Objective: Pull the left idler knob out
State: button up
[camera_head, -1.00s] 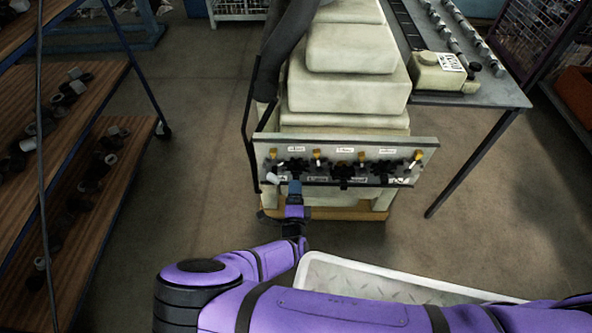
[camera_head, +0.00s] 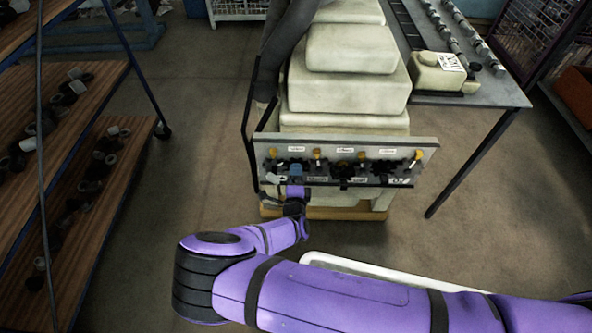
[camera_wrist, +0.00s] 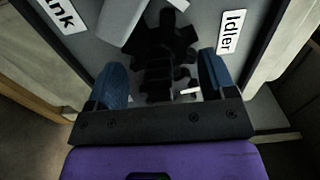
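A black, lobed knob (camera_wrist: 165,45) is on the grey panel in the wrist view, beside a label reading "Idler" (camera_wrist: 231,32). My gripper (camera_wrist: 163,78) is open, its blue fingers on either side of the knob's black stem. I see gaps between the fingers and the stem. In the head view my gripper (camera_head: 296,172) is at the left part of the panel (camera_head: 430,150) and covers most of the knob behind it.
Other black knobs (camera_head: 344,170) and several yellow-topped fittings (camera_head: 317,154) line the panel. A pale lever (camera_wrist: 121,18) is close to the knob. A bench (camera_head: 500,92) stands at the right, shelves (camera_head: 90,85) at the left.

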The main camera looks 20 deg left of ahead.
grip_shut()
jog(key=shift+s, duration=0.2)
jog(key=shift+v, duration=0.9)
jog(key=shift+o, duration=0.8)
grip_release()
jog(key=shift+d, duration=0.1)
jog(key=v, duration=0.7)
